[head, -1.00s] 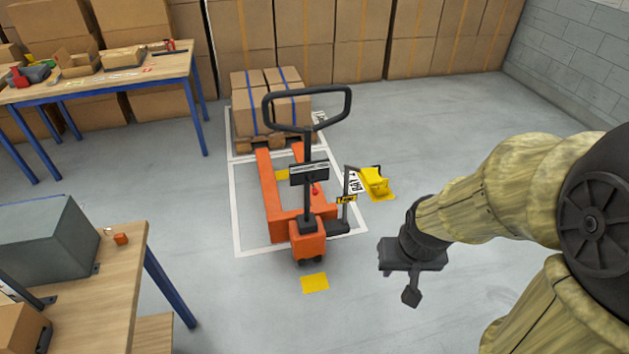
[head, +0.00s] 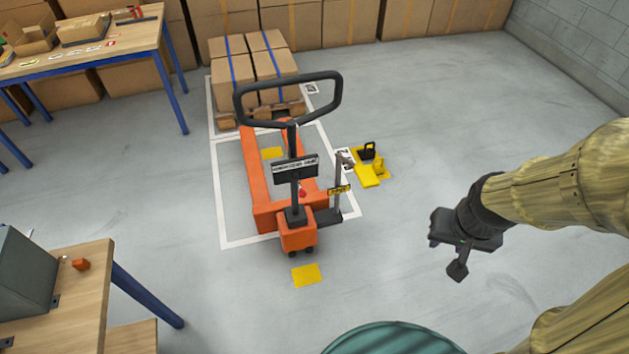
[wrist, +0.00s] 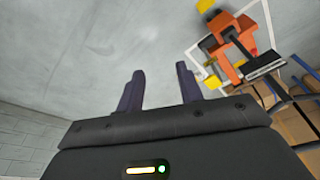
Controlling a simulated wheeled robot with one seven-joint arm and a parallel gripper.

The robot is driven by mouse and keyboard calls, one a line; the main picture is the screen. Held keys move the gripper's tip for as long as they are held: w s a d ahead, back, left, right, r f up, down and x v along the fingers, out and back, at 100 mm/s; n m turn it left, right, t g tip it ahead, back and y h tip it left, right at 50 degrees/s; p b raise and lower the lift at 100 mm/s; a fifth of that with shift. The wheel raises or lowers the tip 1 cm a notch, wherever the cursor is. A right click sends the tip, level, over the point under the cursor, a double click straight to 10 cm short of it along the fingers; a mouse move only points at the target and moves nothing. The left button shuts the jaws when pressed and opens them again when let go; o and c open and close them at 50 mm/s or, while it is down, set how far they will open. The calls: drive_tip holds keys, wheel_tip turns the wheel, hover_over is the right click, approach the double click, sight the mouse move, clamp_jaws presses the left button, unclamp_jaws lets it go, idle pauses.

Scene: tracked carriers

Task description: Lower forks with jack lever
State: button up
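The orange pallet jack (head: 298,236) stands on the floor with its black loop handle (head: 290,78) upright. Its forks (head: 257,165) point away toward the loaded pallet; their height is hard to judge. A thin grey jack lever (head: 337,172) with a yellow label stands upright at the jack's right side. My gripper (head: 457,270) is in the air to the right of the lever, clear of it. In the wrist view my gripper's two fingers (wrist: 159,88) are apart with nothing between them. The jack (wrist: 232,45) shows there upside down at upper right; its lever is hard to pick out.
A pallet (head: 227,119) with strapped boxes stands at the fork ends. A yellow block piece (head: 368,175) lies on the floor right of the jack. Workbenches (head: 90,58) (head: 85,285) stand at left. A yellow floor mark (head: 306,275) is in front of the jack. The right floor is clear.

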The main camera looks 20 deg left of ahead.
drive_tip(key=shift+w, duration=0.15)
drive_tip(key=shift+a, duration=0.1)
drive_tip(key=shift+o, duration=1)
drive_tip(key=shift+s, duration=0.2)
drive_tip(key=w+a+f+n+t+y+b, duration=0.1)
drive_tip(key=w+a+f+t+b, duration=0.2)
drive_tip(key=w+a+f+b, duration=0.3)
drive_tip(key=w+a+f+n+t+b, duration=0.1)
drive_tip(key=w+a+f+t+b, duration=0.15)
drive_tip(key=w+f+b, duration=0.45)
drive_tip(key=w+a+f+n+t+y+b, duration=0.1)
drive_tip(key=w+a+f+t+b, duration=0.2)
drive_tip(key=a+f, duration=0.45)
drive_tip(key=a+f+n+t+y+b, duration=0.4)
drive_tip(key=a+f+n+y+b, duration=0.2)
drive_tip(key=a+f+b, duration=0.5)
drive_tip(key=a+f+y, duration=0.1)
drive_tip(key=a+f, duration=0.2)
drive_tip(key=shift+s+a+y, duration=0.3)
drive_tip(key=shift+a, duration=0.05)
